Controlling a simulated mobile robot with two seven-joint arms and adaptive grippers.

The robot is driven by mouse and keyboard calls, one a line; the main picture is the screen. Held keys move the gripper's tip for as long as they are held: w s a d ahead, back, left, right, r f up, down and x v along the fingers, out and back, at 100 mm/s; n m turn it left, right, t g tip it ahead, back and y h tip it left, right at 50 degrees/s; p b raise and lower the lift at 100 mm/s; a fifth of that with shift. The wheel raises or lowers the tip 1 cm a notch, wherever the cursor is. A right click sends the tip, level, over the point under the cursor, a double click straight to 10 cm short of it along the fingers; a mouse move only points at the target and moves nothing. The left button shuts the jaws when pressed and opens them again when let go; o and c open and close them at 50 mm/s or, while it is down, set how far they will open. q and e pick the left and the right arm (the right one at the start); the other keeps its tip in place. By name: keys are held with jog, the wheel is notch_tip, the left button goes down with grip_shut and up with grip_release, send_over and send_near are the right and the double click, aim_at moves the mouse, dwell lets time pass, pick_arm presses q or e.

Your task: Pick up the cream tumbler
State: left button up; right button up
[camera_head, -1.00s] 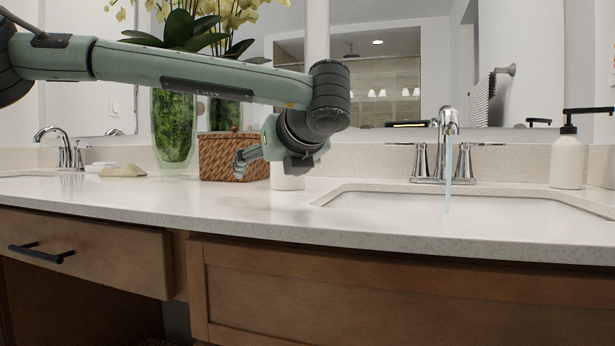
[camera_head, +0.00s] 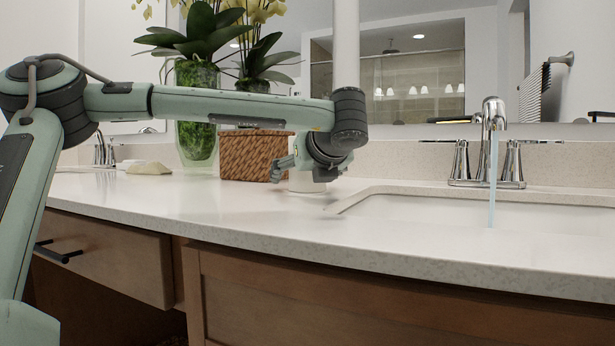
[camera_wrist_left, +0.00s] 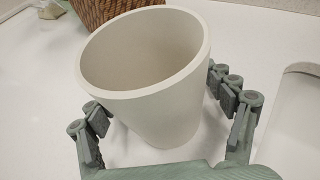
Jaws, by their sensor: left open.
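The cream tumbler (camera_wrist_left: 150,85) stands upright and empty on the counter in the left wrist view, with its open rim towards the camera. In the head view the tumbler (camera_head: 307,186) is mostly hidden behind my left gripper (camera_head: 286,168). In the left wrist view my left gripper (camera_wrist_left: 168,105) is open, with one finger on each side of the tumbler. The fingers are close to its wall; I cannot tell whether they touch it. My right gripper is not in view.
A woven basket (camera_head: 250,156) stands just left of the tumbler, with a green-filled glass vase (camera_head: 197,140) beyond it. The sink basin (camera_head: 430,208) and running faucet (camera_head: 491,150) are to the right. The counter front (camera_head: 220,215) is clear.

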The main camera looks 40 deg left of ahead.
pick_arm(q)
jog(key=shift+w+a+f, duration=0.2)
jog(key=shift+w+a, duration=0.05)
jog(key=shift+a, duration=0.1)
jog(key=shift+c, duration=0.2)
jog(key=shift+r, duration=0.1)
jog(key=c, duration=1.4)
jog(key=shift+c, duration=0.2)
